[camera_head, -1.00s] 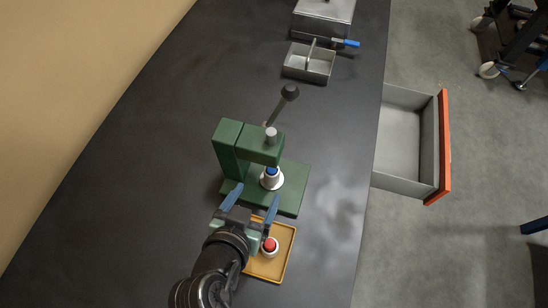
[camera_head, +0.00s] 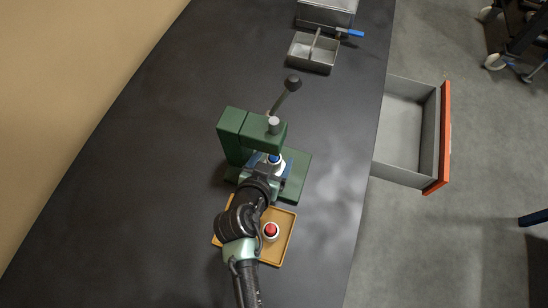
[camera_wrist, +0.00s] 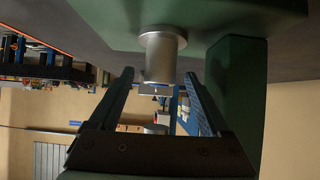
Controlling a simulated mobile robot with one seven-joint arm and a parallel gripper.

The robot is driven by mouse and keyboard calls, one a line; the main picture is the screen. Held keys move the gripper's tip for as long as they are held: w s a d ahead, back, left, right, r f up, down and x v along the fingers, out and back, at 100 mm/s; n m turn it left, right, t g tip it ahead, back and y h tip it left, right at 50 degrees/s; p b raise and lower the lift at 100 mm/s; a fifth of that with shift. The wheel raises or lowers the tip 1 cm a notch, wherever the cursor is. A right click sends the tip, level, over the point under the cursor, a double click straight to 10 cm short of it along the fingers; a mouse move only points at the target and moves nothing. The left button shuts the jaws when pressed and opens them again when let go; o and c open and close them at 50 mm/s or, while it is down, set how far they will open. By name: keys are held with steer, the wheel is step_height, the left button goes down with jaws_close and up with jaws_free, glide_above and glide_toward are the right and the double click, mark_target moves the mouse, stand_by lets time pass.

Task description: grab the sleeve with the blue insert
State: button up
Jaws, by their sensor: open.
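The sleeve with the blue insert (camera_head: 274,158) stands on the base of the green press, under its head, partly covered by my gripper in the head view. In the wrist view, where the scene appears upside down, the pale sleeve (camera_wrist: 162,62) stands by its flange on the green base. My gripper (camera_head: 270,163) is open and low in front of the press. In the wrist view my gripper's fingertips (camera_wrist: 159,73) lie to either side of the sleeve, with gaps showing. The blue insert is hard to make out there.
The green press (camera_head: 232,123) has a column left of the sleeve and a lever (camera_head: 291,84) above. A second sleeve with a red insert (camera_head: 271,231) stands on the yellow tray (camera_head: 282,252). A metal bin (camera_head: 314,66) stands farther back. An open drawer (camera_head: 432,150) juts out right.

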steer(key=shift+w+d+f, duration=0.15)
steer(key=shift+w+f, duration=0.2)
steer(key=shift+w, duration=0.1)
steer(key=shift+c, duration=0.2)
jaws_close()
